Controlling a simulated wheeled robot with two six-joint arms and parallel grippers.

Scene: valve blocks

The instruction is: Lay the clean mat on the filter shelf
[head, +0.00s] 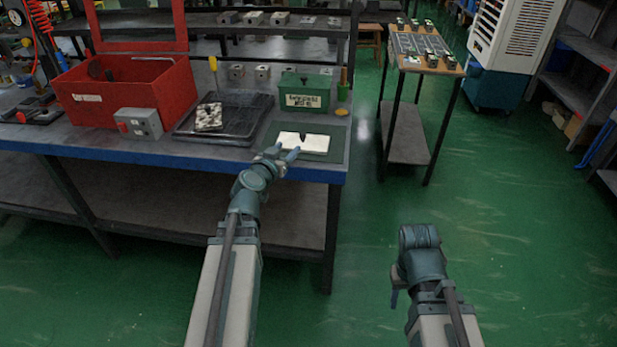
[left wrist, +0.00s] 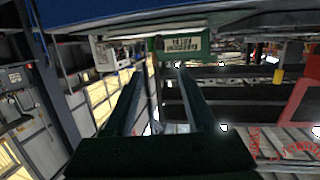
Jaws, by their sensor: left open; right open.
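A flat white pad (head: 304,142), likely the clean mat, lies on a dark green sheet (head: 337,146) near the front right of the blue-edged workbench. A dark notch shows at its middle. My left gripper (head: 285,152) is open at the pad's front left edge; whether it touches the pad cannot be told. In the left wrist view its two fingers (left wrist: 160,72) stand apart with nothing clearly between them. My right gripper (head: 395,297) hangs low over the floor, away from the bench, partly hidden by its own wrist. I cannot tell which surface is the filter shelf.
A green labelled box (head: 304,93) stands behind the pad. A black tray (head: 243,133) holding a speckled, dirty-looking pad (head: 209,117), a grey switch box (head: 139,123) and a red bin (head: 125,92) lie to the left. A white cooler (head: 514,35) stands far right. Green floor is clear.

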